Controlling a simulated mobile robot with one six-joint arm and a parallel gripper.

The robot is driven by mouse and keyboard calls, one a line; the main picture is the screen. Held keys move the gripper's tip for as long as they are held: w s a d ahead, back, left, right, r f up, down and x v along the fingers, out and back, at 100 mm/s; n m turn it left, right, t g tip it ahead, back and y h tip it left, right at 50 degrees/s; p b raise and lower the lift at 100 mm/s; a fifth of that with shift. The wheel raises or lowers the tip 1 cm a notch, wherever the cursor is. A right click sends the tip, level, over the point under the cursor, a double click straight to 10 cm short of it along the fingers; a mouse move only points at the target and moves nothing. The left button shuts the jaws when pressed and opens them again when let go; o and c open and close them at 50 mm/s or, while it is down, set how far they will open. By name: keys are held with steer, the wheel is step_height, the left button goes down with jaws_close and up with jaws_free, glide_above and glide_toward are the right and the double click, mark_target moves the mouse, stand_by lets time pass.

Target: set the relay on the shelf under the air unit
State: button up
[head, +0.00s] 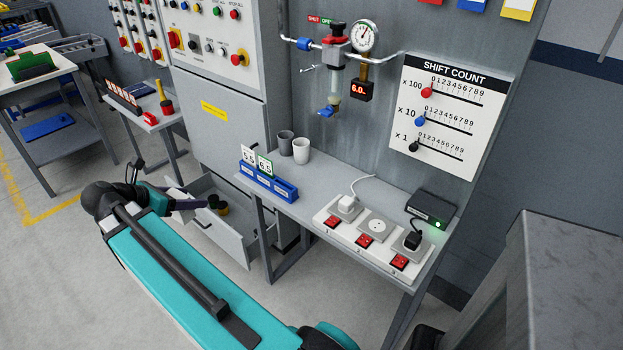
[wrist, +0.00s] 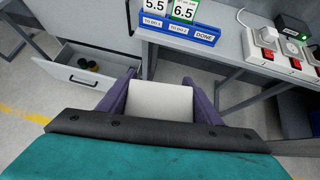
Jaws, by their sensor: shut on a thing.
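My gripper (wrist: 160,84) is shut on a pale grey-white block, which I take for the relay (wrist: 160,106); it sits between the two purple fingers in the wrist view. The air unit (head: 337,60) is on the grey panel, with a red valve, a round gauge and a 6.0 display. The grey shelf (head: 335,178) is below it, to the right of my gripper.
On the shelf are a dark cup (head: 286,143), a white cup (head: 301,151), a blue card rack (head: 268,180), a socket strip (head: 340,232) with plugs, and a black box (head: 432,208). An open drawer (head: 225,225) juts out at left. Free room shows between cups and strip.

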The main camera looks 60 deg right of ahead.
steer(key=s+d+f+m+g+y+b, duration=0.1)
steer(key=s+d+m+g, duration=0.1)
steer(key=s+d, duration=0.4)
steer(key=s+d+f+m+g+y+b, duration=0.1)
steer(key=s+d+m+g+y+b, duration=0.1)
steer(key=s+d, duration=0.5)
steer(key=s+d+f+m+g+y+b, duration=0.1)
steer(key=s+d+m, duration=0.5)
steer(key=s, duration=0.8)
steer(key=shift+s+d+f+g+y+b, duration=0.1)
steer(key=shift+d+f+g+y+b, duration=0.15)
steer(key=shift+g, duration=0.45)
steer(key=shift+s+d+f+g+y+b, duration=0.15)
steer(key=shift+g+b, duration=0.2)
steer(key=shift+g, duration=0.35)
steer(key=shift+s+d+m, duration=0.15)
steer(key=shift+s+m, duration=0.15)
steer(key=shift+s, duration=0.2)
steer(key=shift+r, duration=0.1)
steer(key=s+d, duration=0.1)
steer(key=d, duration=0.4)
steer(key=s+d+f+p, duration=0.1)
steer(key=s+d, duration=0.1)
steer(key=d, duration=0.3)
steer(key=s+d, duration=0.2)
steer(key=d, duration=0.3)
steer(key=shift+s+f, duration=0.1)
steer(key=shift+f, duration=0.15)
steer(key=shift+d, duration=0.1)
steer(key=shift+f, duration=0.15)
